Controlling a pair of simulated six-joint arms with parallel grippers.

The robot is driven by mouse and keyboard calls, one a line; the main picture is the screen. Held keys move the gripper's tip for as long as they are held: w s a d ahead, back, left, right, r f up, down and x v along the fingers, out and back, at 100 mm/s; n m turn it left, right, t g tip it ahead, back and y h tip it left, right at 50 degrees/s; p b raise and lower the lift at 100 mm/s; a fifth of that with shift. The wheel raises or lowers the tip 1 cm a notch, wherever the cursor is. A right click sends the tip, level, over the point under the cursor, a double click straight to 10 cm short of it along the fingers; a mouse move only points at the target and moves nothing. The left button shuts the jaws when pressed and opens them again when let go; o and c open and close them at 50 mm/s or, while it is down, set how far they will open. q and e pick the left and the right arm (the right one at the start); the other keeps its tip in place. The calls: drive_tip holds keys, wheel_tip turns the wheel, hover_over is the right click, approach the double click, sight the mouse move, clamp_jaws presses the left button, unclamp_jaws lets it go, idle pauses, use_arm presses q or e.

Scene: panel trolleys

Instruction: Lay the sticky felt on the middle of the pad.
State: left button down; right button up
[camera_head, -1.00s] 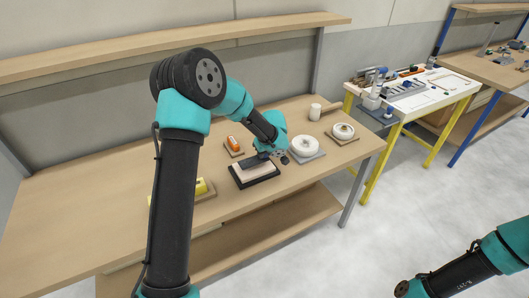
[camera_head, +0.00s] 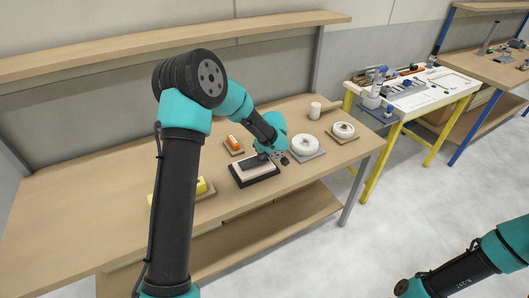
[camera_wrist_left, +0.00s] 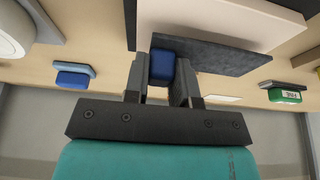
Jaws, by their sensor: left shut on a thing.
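My left gripper (camera_head: 265,156) is over the far right part of the pad (camera_head: 255,175), a pale block on a black base on the bench. In the left wrist view, the gripper (camera_wrist_left: 162,82) is shut on a small blue grip (camera_wrist_left: 162,66). A dark grey flat piece, which I take as the sticky felt (camera_wrist_left: 220,56), is joined to that grip. The pale pad (camera_wrist_left: 225,18) is right behind the felt. I cannot tell whether the felt touches it. My right gripper is outside the frame; only its arm shows at lower right.
White rings on plates (camera_head: 305,146) (camera_head: 343,131) stand to the right. An orange item (camera_head: 234,143) lies behind the pad, a yellow one (camera_head: 201,186) to its left. A pale cylinder (camera_head: 315,111) stands farther back. A shelf (camera_head: 150,55) runs above the bench.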

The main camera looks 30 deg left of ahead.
use_arm(q)
drive_tip(key=shift+f, duration=0.75)
drive_tip(key=c, duration=0.9)
unclamp_jaws()
drive_tip(key=shift+o, duration=0.2)
drive_tip(key=shift+r, duration=0.1)
drive_tip(key=v, duration=0.7)
drive_tip(key=shift+r, duration=0.35)
drive_tip(key=shift+s+d, duration=0.15)
